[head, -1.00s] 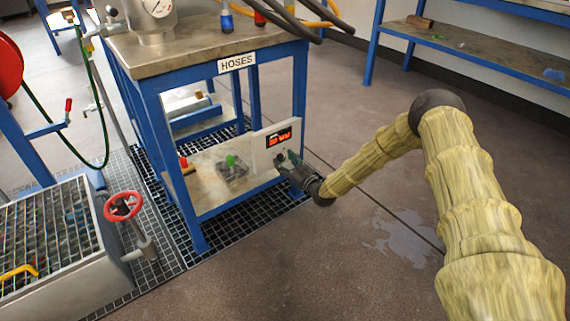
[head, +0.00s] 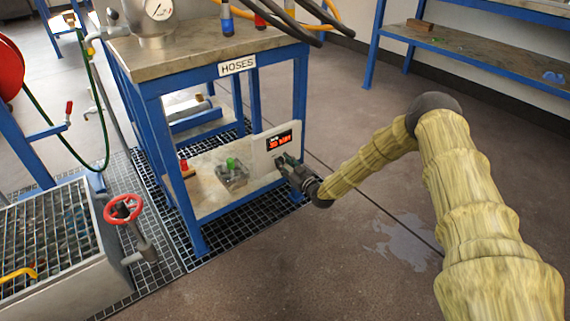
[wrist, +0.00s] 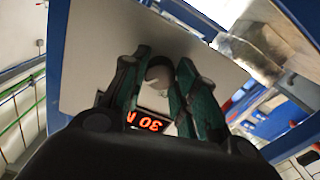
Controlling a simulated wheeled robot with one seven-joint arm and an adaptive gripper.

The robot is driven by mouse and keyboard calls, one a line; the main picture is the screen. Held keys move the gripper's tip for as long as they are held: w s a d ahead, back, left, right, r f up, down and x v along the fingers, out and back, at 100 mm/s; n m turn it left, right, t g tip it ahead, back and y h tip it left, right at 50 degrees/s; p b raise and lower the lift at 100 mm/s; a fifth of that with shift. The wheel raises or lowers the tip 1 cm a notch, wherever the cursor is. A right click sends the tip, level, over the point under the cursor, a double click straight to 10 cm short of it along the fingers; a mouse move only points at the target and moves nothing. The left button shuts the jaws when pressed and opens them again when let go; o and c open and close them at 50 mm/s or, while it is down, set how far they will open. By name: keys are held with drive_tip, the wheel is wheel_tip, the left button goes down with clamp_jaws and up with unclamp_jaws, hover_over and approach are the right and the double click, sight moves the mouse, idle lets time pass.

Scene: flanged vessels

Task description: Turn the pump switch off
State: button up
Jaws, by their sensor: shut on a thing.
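In the wrist view the display (wrist: 147,121) shows red characters, partly hidden by a finger. My gripper (wrist: 160,72) has dark fingers with green pads on either side of the knob, shut on it. In the head view my gripper (head: 281,161) is against the panel and hides the knob. I cannot tell the knob's exact switch position.
The panel stands on the lower shelf (head: 210,200) of a blue-framed table labelled HOSES (head: 237,65). A grey box with a green knob (head: 232,173) sits left of it. A red valve wheel (head: 122,208) is at left. Floor at right is open.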

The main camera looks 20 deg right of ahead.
drive_tip(key=shift+r, duration=0.15)
drive_tip(key=n+p, duration=0.2)
drive_tip(key=n, duration=0.1)
drive_tip(key=shift+p, duration=0.4)
drive_tip(key=n+p, duration=0.2)
drive_tip(key=n, duration=0.2)
drive_tip(key=shift+a+n+p, duration=0.1)
drive_tip(key=shift+n+p, duration=0.3)
drive_tip(key=n+p, duration=0.1)
drive_tip(key=n, duration=0.2)
drive_tip(key=shift+n, duration=0.3)
drive_tip(key=n+p, duration=0.1)
drive_tip(key=n, duration=0.3)
drive_tip(key=shift+f, duration=0.2)
drive_tip(key=shift+n+p, duration=0.3)
drive_tip(key=o, duration=1)
